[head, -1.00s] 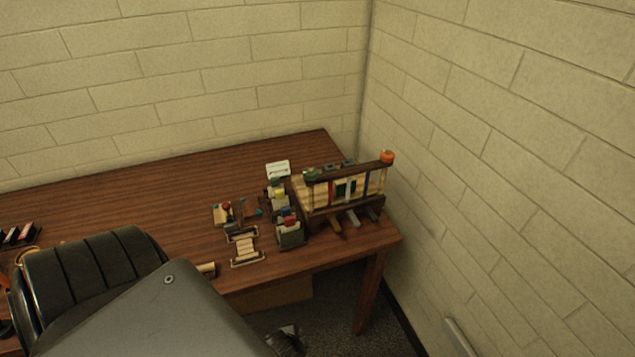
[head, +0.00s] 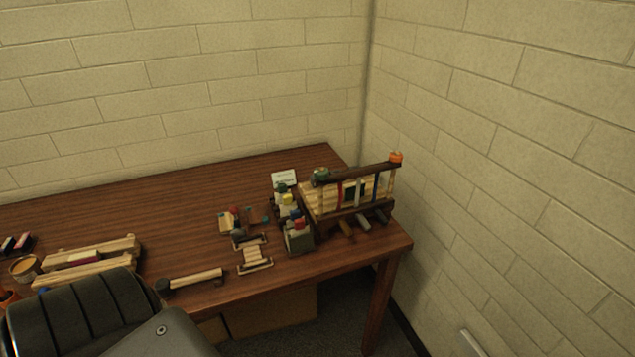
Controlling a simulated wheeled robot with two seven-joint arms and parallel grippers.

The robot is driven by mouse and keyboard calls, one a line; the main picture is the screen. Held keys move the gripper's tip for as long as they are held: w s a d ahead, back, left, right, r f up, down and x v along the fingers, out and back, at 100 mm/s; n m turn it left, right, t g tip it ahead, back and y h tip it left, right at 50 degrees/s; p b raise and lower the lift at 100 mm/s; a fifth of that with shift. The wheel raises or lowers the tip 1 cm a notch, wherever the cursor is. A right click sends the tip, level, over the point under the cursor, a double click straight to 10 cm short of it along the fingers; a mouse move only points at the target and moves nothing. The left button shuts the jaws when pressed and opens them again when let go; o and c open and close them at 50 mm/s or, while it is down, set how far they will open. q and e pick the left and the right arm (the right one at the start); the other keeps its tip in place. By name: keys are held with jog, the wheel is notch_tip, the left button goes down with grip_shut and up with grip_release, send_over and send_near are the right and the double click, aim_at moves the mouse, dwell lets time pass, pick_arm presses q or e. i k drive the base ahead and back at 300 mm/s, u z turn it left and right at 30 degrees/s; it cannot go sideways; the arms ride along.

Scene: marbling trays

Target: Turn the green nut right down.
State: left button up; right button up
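The green nut (head: 321,174) sits at the left end of the dark top bar of a wooden press-like frame (head: 350,190) at the right end of the table. An orange nut (head: 396,157) sits at the bar's other end. The bar looks tilted, higher at the orange end, though the viewing angle makes this hard to judge. Neither gripper shows in the head view. A dark part of my own body fills the lower left and hides the table's near edge there.
Left of the frame stand small bottles in a rack (head: 298,238), a white card (head: 284,178) and a small wooden stand (head: 254,256). A wooden bar (head: 195,279) lies near the front edge. Wooden rails (head: 90,258) lie farther left. The table's back middle is clear; brick walls stand close behind and right.

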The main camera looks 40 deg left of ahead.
aim_at(320, 176)
jog(key=k, duration=1.1)
jog(key=z, duration=0.6)
jog(key=i, duration=1.35)
jog(key=u, duration=0.85)
jog(key=i, duration=0.5)
jog(key=u, duration=0.55)
